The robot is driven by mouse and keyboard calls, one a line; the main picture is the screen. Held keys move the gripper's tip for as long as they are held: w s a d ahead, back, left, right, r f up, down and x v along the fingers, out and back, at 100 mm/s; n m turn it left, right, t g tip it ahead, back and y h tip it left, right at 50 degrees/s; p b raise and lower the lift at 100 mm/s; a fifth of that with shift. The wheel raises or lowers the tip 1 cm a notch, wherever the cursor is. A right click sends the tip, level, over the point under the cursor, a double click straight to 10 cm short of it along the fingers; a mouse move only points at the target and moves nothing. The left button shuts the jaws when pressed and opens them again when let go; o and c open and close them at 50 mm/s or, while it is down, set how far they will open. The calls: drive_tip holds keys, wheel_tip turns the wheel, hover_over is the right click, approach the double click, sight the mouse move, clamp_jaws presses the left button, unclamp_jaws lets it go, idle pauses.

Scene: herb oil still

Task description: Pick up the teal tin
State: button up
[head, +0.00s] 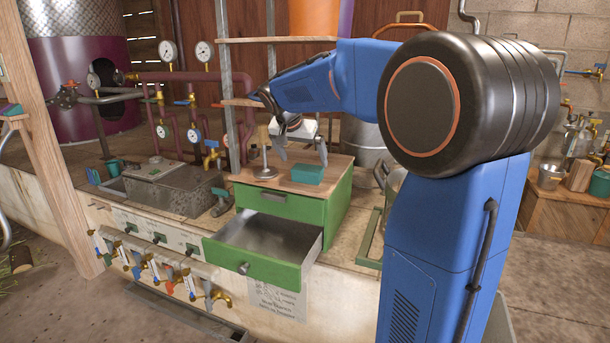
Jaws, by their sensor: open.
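The teal tin (308,174), a small low box, sits on the wooden top of the green drawer cabinet (328,218). My gripper (303,160) is open and points down above the tin. One finger shows to the left of the tin and the other near its upper right. Nothing shows between the fingers. I cannot tell how high the fingertips are over the tin.
The cabinet's lower drawer (255,260) is pulled out and looks empty. A wooden shelf (275,39) hangs behind.

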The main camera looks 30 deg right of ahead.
sight(307, 168)
drive_tip(key=shift+x, duration=3.5)
drive_tip(key=shift+s, duration=0.1)
drive_tip(key=shift+c, duration=0.3)
drive_tip(key=c, duration=1.3)
